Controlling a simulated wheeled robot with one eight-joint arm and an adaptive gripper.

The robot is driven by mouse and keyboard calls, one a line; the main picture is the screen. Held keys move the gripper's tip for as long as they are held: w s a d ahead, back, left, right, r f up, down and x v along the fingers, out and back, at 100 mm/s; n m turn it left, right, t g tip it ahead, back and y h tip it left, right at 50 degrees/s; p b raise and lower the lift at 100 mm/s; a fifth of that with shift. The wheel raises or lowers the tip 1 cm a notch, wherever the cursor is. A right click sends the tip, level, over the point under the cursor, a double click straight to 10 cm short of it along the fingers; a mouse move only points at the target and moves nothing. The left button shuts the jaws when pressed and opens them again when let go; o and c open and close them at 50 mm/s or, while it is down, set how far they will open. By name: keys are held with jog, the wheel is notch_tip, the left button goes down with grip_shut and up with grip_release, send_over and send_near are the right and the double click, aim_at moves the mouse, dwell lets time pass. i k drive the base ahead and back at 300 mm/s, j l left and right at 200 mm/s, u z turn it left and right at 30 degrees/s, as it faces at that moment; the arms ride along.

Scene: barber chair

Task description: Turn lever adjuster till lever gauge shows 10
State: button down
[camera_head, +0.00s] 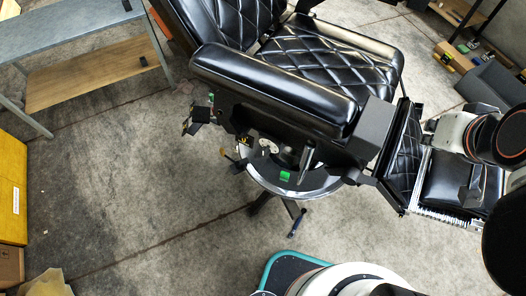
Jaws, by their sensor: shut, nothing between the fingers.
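The black barber chair (335,60) stands at the top middle. Below its near armrest (275,85) is a cluster of small controls. It holds a pale round dial (268,146), a grey upright lever (306,160) and a small green panel (285,176). A thin lever with an orange tip (228,155) sticks out on the left. I cannot tell which of these is the lever adjuster or the lever gauge, and no number is readable. My gripper (472,188) appears as a dark shape over the footrest at the right, shut and empty, well apart from the controls.
The footrest (430,213) with its metal edge projects right. A pedal-like rod (297,222) sticks out below the chair. A grey table with a wooden shelf (95,72) stands upper left, a yellow cabinet (12,190) at the left edge. Concrete floor (130,190) is clear left of the chair.

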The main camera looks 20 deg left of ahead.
aim_at(265, 151)
jog(key=j+u, duration=0.3)
jog(key=u, duration=0.2)
jog(key=j+u, duration=0.25)
jog(key=u, duration=0.25)
jog(key=i, duration=0.05)
